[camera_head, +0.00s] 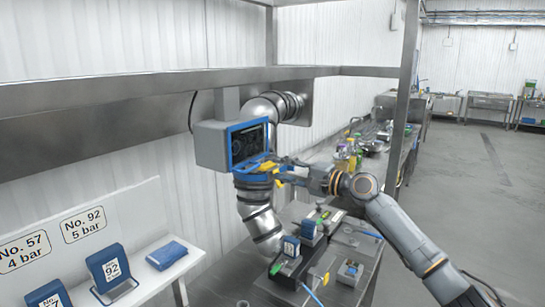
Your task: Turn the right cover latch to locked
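A grey box with a blue-framed dark opening (248,143) is fixed at the wall beside a silver duct. A blue part with a yellow piece (267,166) shows at the box's lower right edge; I cannot tell for sure which piece is the right cover latch or how it is turned. My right gripper (284,172) reaches in from the right and is at this blue and yellow part. Its fingertips overlap the part, so contact and finger opening are unclear. My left gripper is not in view.
Silver ducting (260,222) runs down below the box. A steel shelf (130,95) crosses above left, and a steel post (402,100) stands at right. Blue stands (110,268) sit on a white ledge at lower left. The bench below holds small fixtures (292,247).

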